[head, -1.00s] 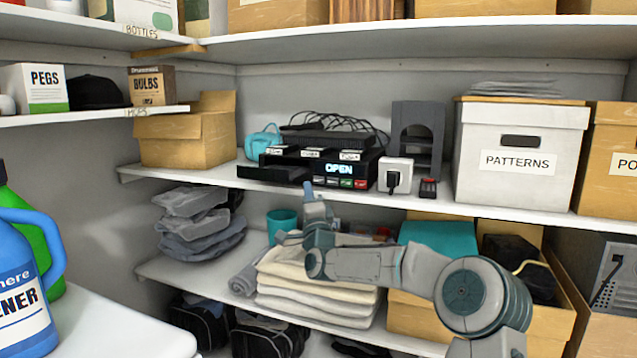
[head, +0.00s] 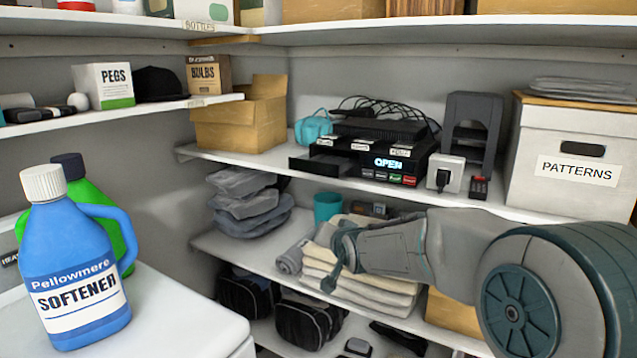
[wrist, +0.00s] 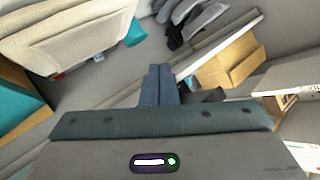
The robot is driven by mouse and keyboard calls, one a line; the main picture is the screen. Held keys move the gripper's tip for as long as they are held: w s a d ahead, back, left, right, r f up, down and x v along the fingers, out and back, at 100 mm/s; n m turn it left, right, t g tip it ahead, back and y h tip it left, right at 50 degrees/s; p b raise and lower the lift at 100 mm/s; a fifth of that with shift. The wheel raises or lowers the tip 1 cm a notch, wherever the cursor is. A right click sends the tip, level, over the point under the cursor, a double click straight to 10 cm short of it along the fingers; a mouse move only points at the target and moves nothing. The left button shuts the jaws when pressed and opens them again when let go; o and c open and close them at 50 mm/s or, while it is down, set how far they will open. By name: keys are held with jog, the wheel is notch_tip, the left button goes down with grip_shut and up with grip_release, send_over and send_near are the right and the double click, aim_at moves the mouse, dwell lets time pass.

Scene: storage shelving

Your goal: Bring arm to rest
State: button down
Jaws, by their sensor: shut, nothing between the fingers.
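My grey and teal arm reaches in from the right in the head view, in front of the shelves. The towels also show in the wrist view (wrist: 70,40), at the upper left. I cannot tell whether the arm touches them.
A blue softener bottle (head: 78,262) stands on the white surface (head: 175,318) at left. Black bags (head: 312,320) lie below.

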jog(key=s+d+n+g+h+p, duration=0.1)
jog(key=s+d+g+p, duration=0.1)
jog(key=s, duration=0.9)
jog(key=s+d+n+g+h+p, duration=0.1)
jog(key=s+d+g+p, duration=0.2)
jog(key=s, duration=0.9)
jog(key=s+d+g+h+p, duration=0.1)
jog(key=s+d+g, duration=0.4)
jog(key=s, duration=0.7)
jog(key=shift+d+f+n+h+p, duration=0.35)
jog(key=shift+d+p, duration=0.45)
jog(key=shift+d, duration=0.3)
